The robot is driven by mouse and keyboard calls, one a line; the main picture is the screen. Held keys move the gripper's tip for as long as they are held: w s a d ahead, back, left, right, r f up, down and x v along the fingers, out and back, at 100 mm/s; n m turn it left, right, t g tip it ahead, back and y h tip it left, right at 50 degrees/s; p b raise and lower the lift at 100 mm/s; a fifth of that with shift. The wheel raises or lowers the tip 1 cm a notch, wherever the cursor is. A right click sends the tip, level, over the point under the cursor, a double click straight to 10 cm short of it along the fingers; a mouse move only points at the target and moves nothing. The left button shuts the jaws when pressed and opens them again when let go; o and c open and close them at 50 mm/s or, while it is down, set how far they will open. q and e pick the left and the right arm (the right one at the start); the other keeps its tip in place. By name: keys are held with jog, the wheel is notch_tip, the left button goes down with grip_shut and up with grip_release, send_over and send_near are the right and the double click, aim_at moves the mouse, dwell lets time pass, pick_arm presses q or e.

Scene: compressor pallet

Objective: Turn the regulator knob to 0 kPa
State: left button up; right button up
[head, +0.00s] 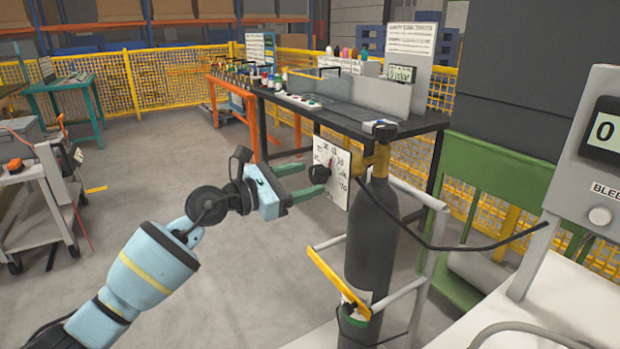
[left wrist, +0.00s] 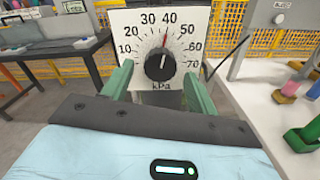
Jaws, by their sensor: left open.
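The regulator dial (head: 341,186) is a white square plate at the top of a dark gas cylinder (head: 372,240). Its round black knob (head: 319,174) sticks out toward my left gripper (head: 312,180). In the left wrist view the dial (left wrist: 196,22) reads kPa from 10 to 70, and a red pointer stands just short of 40. The white mark on the knob (left wrist: 160,67) points up and slightly right. My left gripper's green fingers (left wrist: 157,70) are open, one on each side of the knob. I cannot tell whether either finger touches it. My right gripper is not in view.
A box with a display (head: 606,130) reading 0 and a bleed button (head: 599,216) stands at right. A black hose (head: 455,248) runs from the cylinder toward it. A dark workbench (head: 340,118) is behind; a grey cart (head: 40,190) is at left. Open floor lies between.

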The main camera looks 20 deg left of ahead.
pick_arm(q)
jog(key=shift+x, duration=1)
jog(key=c, duration=1)
